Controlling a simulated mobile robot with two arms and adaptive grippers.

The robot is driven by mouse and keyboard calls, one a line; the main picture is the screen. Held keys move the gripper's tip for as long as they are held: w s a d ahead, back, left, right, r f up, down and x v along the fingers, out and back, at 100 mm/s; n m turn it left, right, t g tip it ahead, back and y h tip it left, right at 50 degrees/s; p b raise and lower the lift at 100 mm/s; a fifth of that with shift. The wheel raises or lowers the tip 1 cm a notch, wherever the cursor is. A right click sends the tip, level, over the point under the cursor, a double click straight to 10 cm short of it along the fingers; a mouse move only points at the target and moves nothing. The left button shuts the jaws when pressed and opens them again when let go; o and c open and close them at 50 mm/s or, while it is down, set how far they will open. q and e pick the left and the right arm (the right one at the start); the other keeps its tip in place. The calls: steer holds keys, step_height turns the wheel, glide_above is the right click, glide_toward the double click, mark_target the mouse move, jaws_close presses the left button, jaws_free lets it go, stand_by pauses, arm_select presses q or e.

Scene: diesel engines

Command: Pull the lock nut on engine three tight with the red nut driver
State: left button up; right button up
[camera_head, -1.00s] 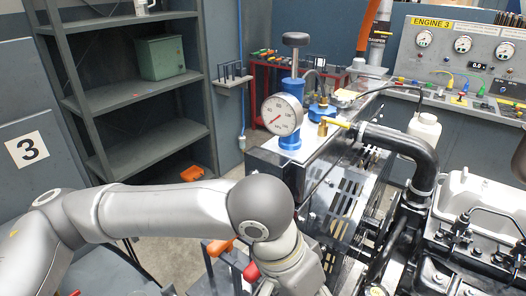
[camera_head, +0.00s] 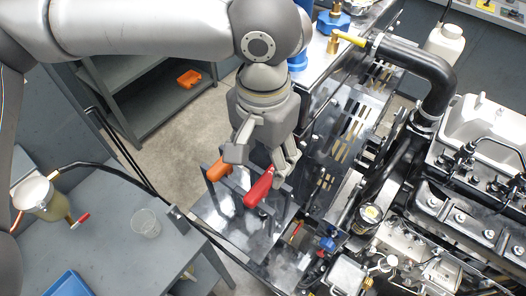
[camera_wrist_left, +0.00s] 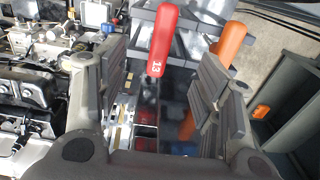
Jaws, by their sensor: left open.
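The red nut driver (camera_head: 259,187) stands in a dark metal rack in front of the engine. Its red handle (camera_wrist_left: 164,40) carries the number 13 in the left wrist view; its shaft is mostly hidden. An orange-handled driver (camera_head: 218,168) stands left of it, and also shows in the wrist view (camera_wrist_left: 229,45). My left gripper (camera_head: 262,162) is open and empty, pointing down just above the rack. In the wrist view the red handle lies between the open fingers (camera_wrist_left: 162,75), with no clear contact. The engine (camera_head: 440,195) fills the right side. I cannot pick out the lock nut.
A grey bench (camera_head: 115,225) at the lower left holds a clear cup (camera_head: 146,223), a blue tray (camera_head: 67,286) and a container with a red-handled tap (camera_head: 42,198). A grey shelf (camera_head: 150,95) stands behind. A black pipe (camera_head: 425,70) arches over the engine.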

mark_target(263, 182)
arm_select(q)
steer(key=f+b, duration=0.2)
steer(key=f, duration=0.1)
steer(key=shift+w+f, duration=0.1)
steer(key=shift+w, duration=0.2)
steer(key=shift+f+b, duration=0.35)
steer(key=shift+b, duration=0.3)
steer(key=shift+s+f, duration=0.15)
steer(key=shift+f, duration=0.1)
steer(key=shift+f+b, duration=0.55)
steer(key=shift+f, duration=1.35)
steer(key=shift+p, duration=0.55)
jaws_close()
